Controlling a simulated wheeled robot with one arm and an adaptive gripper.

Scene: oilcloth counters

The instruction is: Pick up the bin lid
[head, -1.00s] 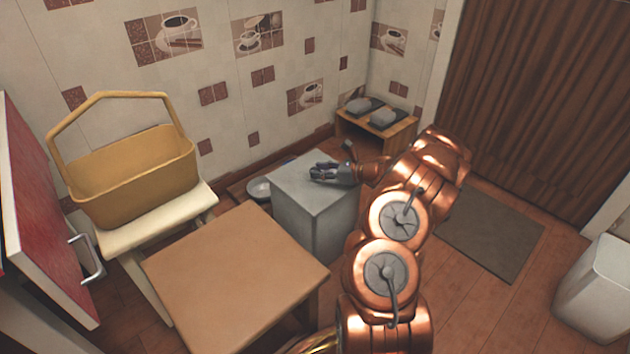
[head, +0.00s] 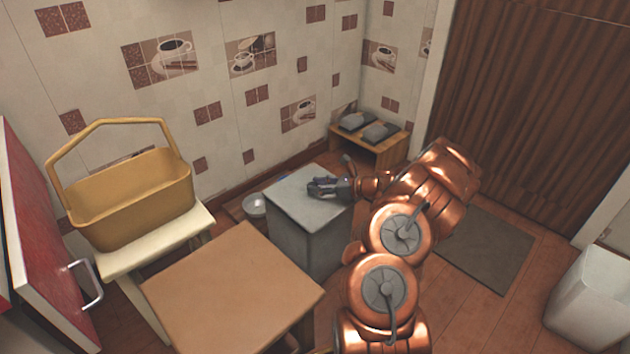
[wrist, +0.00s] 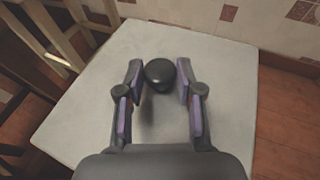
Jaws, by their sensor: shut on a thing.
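The bin lid (wrist: 225,95) is a pale grey, flat square panel with a rounded dark knob (wrist: 160,75) near its middle. In the head view the lid (head: 296,187) tops a grey box-shaped bin (head: 300,236). My gripper (wrist: 160,72) is shut on the lid's knob, with a finger on each side of it. In the head view my gripper (head: 312,187) comes in from the right, low over the lid. I cannot tell whether there is a gap between lid and bin. The bin's inside is hidden.
A brown table (head: 230,285) stands in front left of the bin. A yellow basket (head: 135,205) sits on a cream stool (head: 150,240). A small bowl (head: 254,206) lies left of the bin. A low wooden rack (head: 372,150) stands behind. Floor with a mat (head: 470,245) is open at right.

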